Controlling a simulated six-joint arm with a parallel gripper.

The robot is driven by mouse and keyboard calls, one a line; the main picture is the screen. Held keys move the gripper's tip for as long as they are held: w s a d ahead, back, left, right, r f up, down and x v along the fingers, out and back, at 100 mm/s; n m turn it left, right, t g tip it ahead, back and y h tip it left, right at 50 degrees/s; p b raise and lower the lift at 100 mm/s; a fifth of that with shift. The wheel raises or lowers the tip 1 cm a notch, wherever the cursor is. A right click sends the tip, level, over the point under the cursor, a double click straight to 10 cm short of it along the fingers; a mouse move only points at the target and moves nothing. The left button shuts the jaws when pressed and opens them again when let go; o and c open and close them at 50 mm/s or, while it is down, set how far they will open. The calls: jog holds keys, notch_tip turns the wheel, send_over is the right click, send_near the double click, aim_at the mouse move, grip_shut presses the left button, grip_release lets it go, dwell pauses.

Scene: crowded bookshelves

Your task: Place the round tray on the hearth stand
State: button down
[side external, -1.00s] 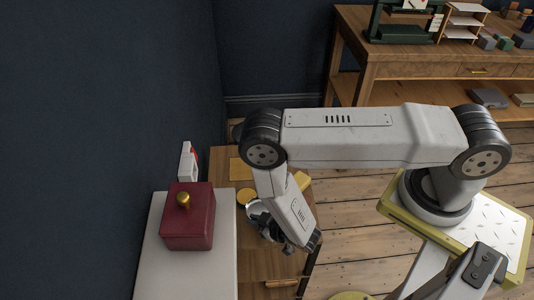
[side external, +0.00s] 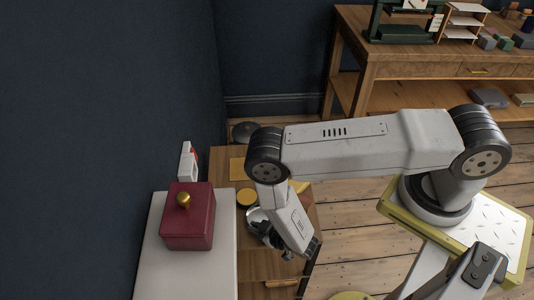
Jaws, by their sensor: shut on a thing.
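My gripper (side external: 262,228) is low over the wooden cabinet, partly hidden by my wrist, and is shut. A pale silvery curved rim (side external: 254,214) shows at its jaws and looks like part of the round tray; most of it is hidden. A dark round disc (side external: 243,132) is at the far end near the wall, well away from my gripper. It may be the hearth stand, but I cannot tell for sure.
A red box with a gold knob (side external: 188,220) sits on a white surface (side external: 165,280) left of my gripper. A gold round object (side external: 247,197) is on the wooden cabinet (side external: 250,283) close behind my gripper. A wooden desk (side external: 400,65) stands at the back right.

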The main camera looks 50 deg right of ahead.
jog(key=c, duration=0.7)
grip_release()
jog(key=shift+c, duration=0.2)
jog(key=v, duration=1.2)
